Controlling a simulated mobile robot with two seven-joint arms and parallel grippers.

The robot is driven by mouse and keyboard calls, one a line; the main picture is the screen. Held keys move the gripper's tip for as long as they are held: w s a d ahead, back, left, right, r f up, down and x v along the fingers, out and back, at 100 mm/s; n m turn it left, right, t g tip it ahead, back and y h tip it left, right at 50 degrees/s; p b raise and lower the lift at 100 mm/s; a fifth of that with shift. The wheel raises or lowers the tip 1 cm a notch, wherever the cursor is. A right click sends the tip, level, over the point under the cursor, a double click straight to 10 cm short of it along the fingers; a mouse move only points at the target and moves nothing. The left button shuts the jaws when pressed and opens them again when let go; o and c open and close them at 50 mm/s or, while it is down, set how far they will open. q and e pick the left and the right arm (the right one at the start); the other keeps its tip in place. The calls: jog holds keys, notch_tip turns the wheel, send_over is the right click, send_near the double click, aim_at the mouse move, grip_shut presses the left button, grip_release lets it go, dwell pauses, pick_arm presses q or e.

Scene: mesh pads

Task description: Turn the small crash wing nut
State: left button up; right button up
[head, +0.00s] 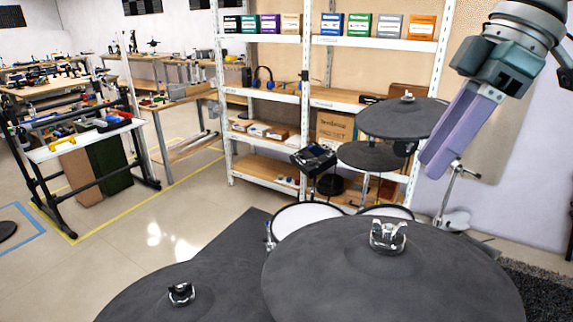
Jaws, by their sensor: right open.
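A silver wing nut (388,237) stands on top of the large dark cymbal pad (330,275) in the front middle. A second wing nut (181,293) sits on another dark cymbal pad (150,312) at the lower left. A third, smaller-looking one (407,97) tops the raised pad (395,119) farther back. I cannot tell by label which pad is the small crash. My right gripper (433,162) comes in from the upper right with purple fingers. It is open, appears empty, and hangs above and right of the large pad's nut, apart from it. My left gripper is out of view.
White drum pads (305,217) and a drum module (313,158) stand behind the front cymbals. A metal stand rod (448,190) rises near my right gripper. White shelves (330,40) with boxes stand behind. The floor (130,245) at left is mostly clear.

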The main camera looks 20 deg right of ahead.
aim_at(391, 222)
jog(key=x, duration=0.2)
jog(key=p+x, duration=0.1)
jog(key=x, duration=0.2)
jog(key=p+x, duration=0.1)
jog(key=x, duration=0.2)
jog(key=shift+s+f, duration=0.25)
jog(key=shift+s, duration=0.05)
jog(key=shift+w+a+f, duration=0.15)
jog(key=shift+a+f, duration=0.1)
jog(key=shift+f, duration=0.35)
jog(key=c, duration=0.6)
grip_shut()
